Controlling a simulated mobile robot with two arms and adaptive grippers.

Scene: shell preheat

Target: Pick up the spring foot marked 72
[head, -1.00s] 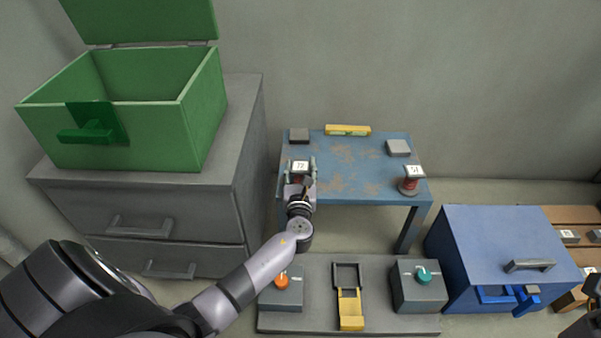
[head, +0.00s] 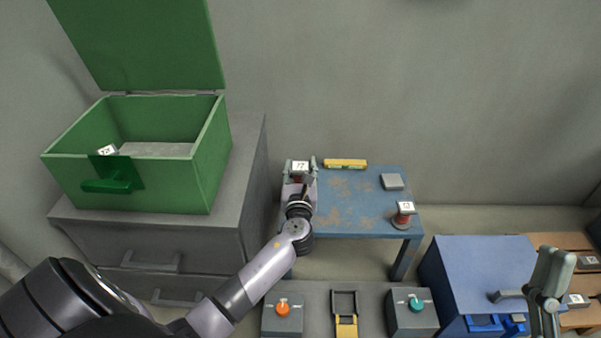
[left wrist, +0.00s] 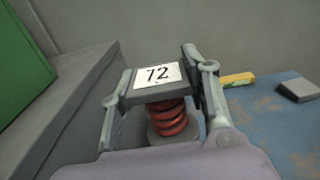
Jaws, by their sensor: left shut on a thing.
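The spring foot marked 72 (left wrist: 158,75) has a grey top plate with a white label, a red coil and a round grey base in the left wrist view. In the head view its label (head: 300,166) shows above the left back part of the blue table (head: 345,212). My left gripper (head: 299,178) is shut on it, one finger on each side of the plate. The foot stands upright between the fingers and appears raised off the table. My right gripper (head: 553,268) is partly in view at the lower right, away from the foot; its jaw opening is unclear.
Another spring foot (head: 403,215) stands at the table's right. A grey block (head: 392,182) and a yellow level (head: 346,164) lie on the table. An open green box (head: 190,175) stands on the grey cabinet (head: 236,200) at left. A blue chest (head: 480,265) is at right.

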